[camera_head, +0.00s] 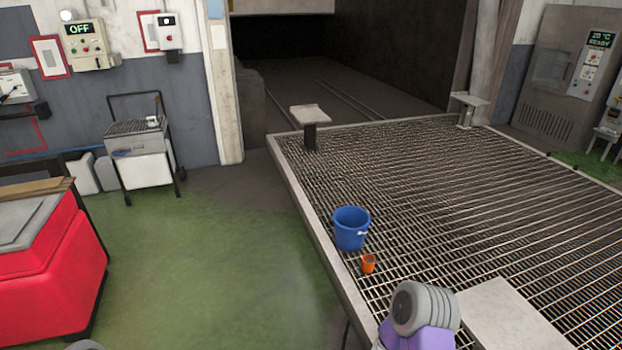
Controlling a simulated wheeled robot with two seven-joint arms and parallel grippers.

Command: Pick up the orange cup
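The small orange cup (368,263) stands on the metal grating near its left edge. It is just in front of the blue bucket (350,230) and slightly to its right. The cup appears upright, with its open top showing. Neither of my grippers' fingers can be seen in the head view, and nothing is holding the cup.
The grating (470,190) has a raised pale rim along its left side. A pale flat block (510,318) lies at its front. A red cabinet (40,275) stands at the left, and a cart (145,160) behind it. Green floor (220,260) between is clear.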

